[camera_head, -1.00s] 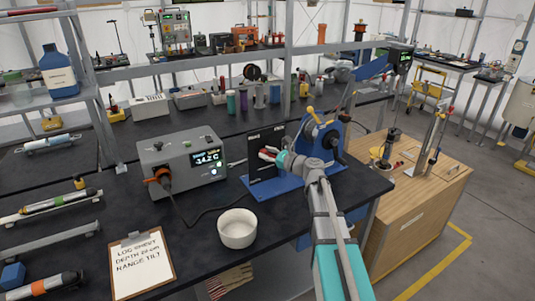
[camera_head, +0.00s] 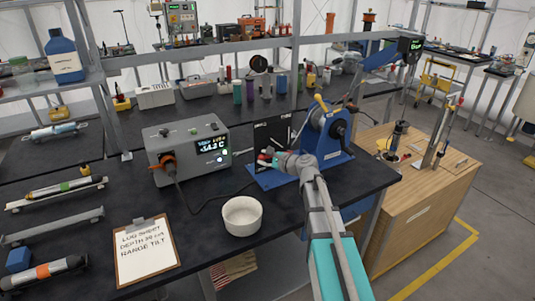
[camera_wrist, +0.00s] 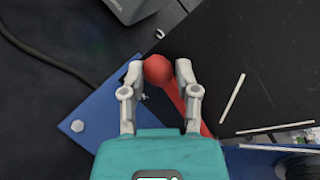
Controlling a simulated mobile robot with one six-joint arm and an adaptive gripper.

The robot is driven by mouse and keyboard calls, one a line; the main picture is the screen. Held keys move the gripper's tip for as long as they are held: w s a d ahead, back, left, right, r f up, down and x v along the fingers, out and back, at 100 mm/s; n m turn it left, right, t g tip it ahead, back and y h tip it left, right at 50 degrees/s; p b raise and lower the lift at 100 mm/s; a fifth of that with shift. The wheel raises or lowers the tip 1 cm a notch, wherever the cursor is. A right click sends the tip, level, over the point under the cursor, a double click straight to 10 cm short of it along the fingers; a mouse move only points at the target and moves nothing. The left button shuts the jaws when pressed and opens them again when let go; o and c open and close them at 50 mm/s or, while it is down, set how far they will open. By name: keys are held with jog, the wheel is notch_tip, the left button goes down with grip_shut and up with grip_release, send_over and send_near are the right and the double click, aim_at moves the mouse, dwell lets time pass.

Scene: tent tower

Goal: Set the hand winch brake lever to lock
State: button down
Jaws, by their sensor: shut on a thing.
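The hand winch (camera_head: 337,143) is blue and stands on a blue base plate (camera_head: 262,179) near the right end of the dark bench. A black panel (camera_head: 272,129) with white marks stands at its left. The brake lever (camera_wrist: 176,98) is red with a round knob (camera_wrist: 158,69), seen from above in the wrist view. My gripper (camera_wrist: 160,75) is shut on the knob, one finger on each side. In the head view my gripper (camera_head: 268,159) is low in front of the panel and hides most of the lever.
A grey instrument box (camera_head: 188,148) with a lit display stands left of the winch, its cable running across the bench. A white bowl (camera_head: 241,216) and a clipboard (camera_head: 147,250) are nearer.

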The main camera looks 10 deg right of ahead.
jog(key=shift+s+a+f+n+h+b, duration=0.15)
jog(key=shift+f+n+h+b, duration=0.35)
jog(key=shift+f+n, duration=0.55)
jog(key=shift+f, duration=0.25)
jog(key=shift+s, duration=0.1)
jog(key=shift+c, duration=2.2)
grip_release()
jog(key=shift+f, duration=0.15)
jog(key=shift+w+r, duration=0.2)
